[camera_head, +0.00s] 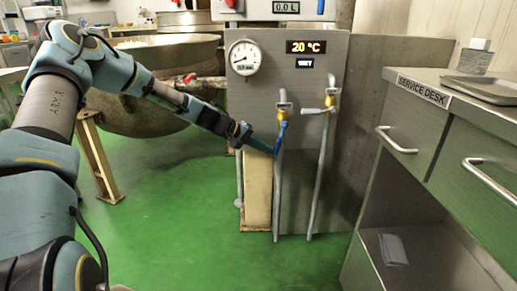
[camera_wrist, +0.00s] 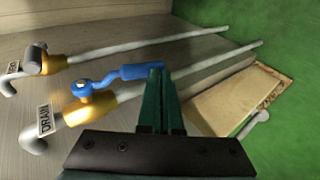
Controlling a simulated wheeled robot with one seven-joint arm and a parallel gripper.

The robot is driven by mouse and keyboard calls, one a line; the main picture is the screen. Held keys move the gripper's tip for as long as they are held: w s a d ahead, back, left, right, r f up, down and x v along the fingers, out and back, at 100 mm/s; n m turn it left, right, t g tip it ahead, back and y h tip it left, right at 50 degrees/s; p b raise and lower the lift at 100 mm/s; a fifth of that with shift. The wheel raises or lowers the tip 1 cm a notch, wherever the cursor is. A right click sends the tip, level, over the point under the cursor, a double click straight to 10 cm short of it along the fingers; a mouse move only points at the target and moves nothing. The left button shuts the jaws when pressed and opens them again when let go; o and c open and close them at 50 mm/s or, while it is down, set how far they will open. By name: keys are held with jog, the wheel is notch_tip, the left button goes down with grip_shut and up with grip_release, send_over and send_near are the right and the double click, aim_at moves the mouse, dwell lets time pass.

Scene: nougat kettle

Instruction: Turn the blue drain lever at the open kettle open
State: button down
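The blue drain lever (camera_head: 281,134) hangs down along its pipe below a brass valve on the steel panel. In the wrist view the lever (camera_wrist: 140,72) runs from the yellow valve body beside the DRAIN label (camera_wrist: 46,120), roughly along the pipe. My gripper (camera_head: 271,150) is at the lever's lower end; its dark green fingers (camera_wrist: 160,72) are together, with the tips beside the lever's free end. I cannot tell whether they touch it. The open kettle (camera_head: 175,55) stands left of the panel, partly hidden by my arm.
A second valve with a grey lever (camera_head: 318,110) sits just right of the blue one. The panel has a gauge (camera_head: 244,58) and a 20 °C display (camera_head: 306,47). A service desk (camera_head: 440,84) stands at right. Green floor (camera_head: 185,225) is clear in front.

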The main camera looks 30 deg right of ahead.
aim_at(274, 153)
jog(key=shift+s+x, duration=0.2)
jog(key=shift+x, duration=0.55)
jog(key=shift+s+x, duration=0.15)
jog(key=shift+x, duration=0.65)
